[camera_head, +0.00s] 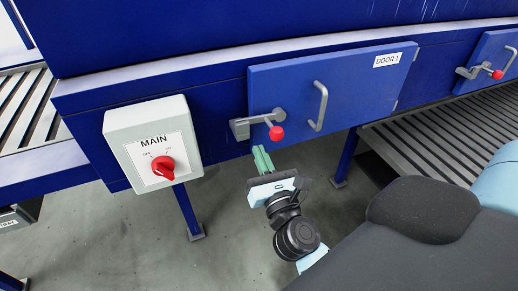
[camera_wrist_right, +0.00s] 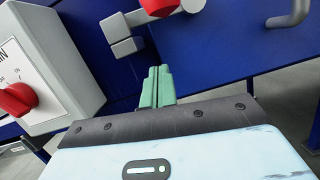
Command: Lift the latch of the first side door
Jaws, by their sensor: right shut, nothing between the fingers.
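The blue door (camera_head: 340,90) labelled "DOOR 1" is flush in the blue machine's side. Its latch (camera_head: 258,123) is a grey lever with a red ball knob (camera_head: 277,133) at its lower left edge. A grey handle (camera_head: 319,106) sits right of the latch. My right gripper (camera_head: 262,153) is shut and empty, just below the latch and apart from it in the head view. In the right wrist view the green fingers (camera_wrist_right: 157,82) are together, below the grey latch block (camera_wrist_right: 126,46) and red knob (camera_wrist_right: 160,7). My left gripper is not in view.
A grey MAIN switch box (camera_head: 153,143) with a red knob (camera_head: 163,167) is left of the door. A second door (camera_head: 494,62) with a similar latch is at the right. Roller conveyors (camera_head: 430,140) and blue legs (camera_head: 187,210) stand below.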

